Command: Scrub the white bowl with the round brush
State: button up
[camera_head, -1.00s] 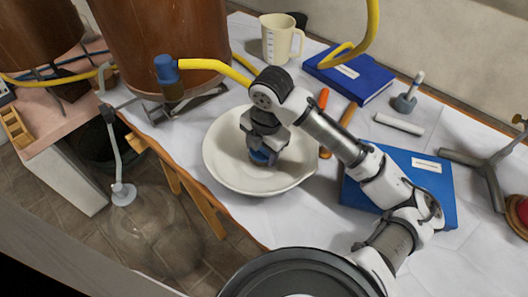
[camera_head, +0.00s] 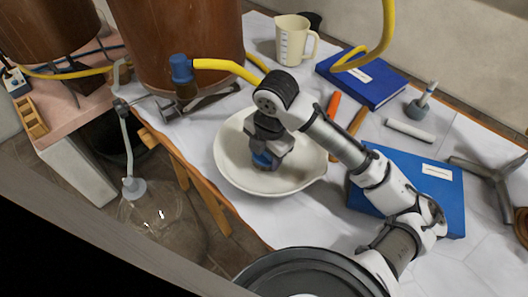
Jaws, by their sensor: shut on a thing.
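The white bowl (camera_head: 240,165) stands on the white-covered table, left of centre. My gripper (camera_head: 264,154) points down inside the bowl.
A copper vessel (camera_head: 170,40) with a blue-capped tap stands behind the bowl. A measuring jug (camera_head: 291,42), a blue book (camera_head: 362,78), an orange-handled tool (camera_head: 333,105) and another blue book (camera_head: 440,190) surround my arm. A glass flask (camera_head: 160,225) stands below the table's left edge.

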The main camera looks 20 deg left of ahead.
jog(key=shift+w+d+r+p, duration=0.15)
jog(key=shift+r+p, duration=1)
jog(key=shift+r, duration=0.4)
jog(key=shift+w+d+r+p, duration=0.2)
jog(key=shift+r+p, duration=0.9)
jog(key=shift+r, duration=0.45)
jog(key=shift+w+d+r+p, duration=0.1)
jog(key=shift+d+r+p, duration=0.05)
jog(key=shift+r+p, duration=1.2)
jog(key=shift+r, duration=0.2)
notch_tip(320, 180, up, 4)
jog(key=p, duration=0.3)
